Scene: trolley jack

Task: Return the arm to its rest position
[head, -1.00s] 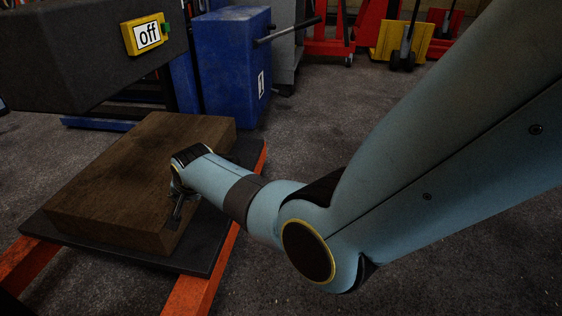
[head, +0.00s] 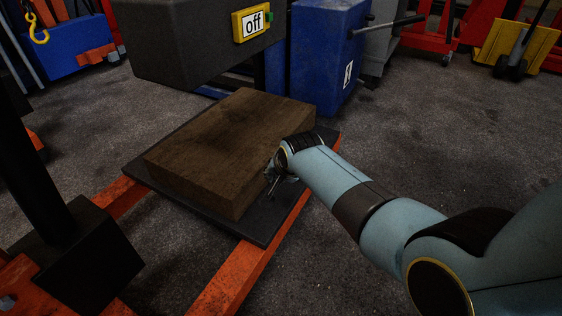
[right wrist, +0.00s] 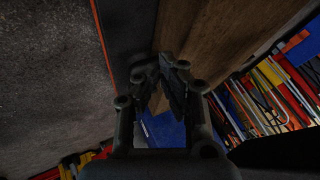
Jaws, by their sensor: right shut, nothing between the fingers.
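My right arm comes in from the right in the head view. Its gripper (head: 272,179) is at the right side of a brown wooden block (head: 225,140), low beside it and over the edge of the dark plate. The gripper's fingers (right wrist: 172,62) show in the right wrist view, with their tips together and nothing between them. The block also shows in the right wrist view (right wrist: 235,30), close past the fingertips; I cannot tell whether they touch it. My left gripper is not in view.
The block lies on a dark plate (head: 262,226) on the orange jack frame (head: 238,280). A dark box with an "off" sign (head: 253,21) hangs behind it. A blue cabinet (head: 325,50) stands at the back. The floor (head: 420,130) to the right is clear.

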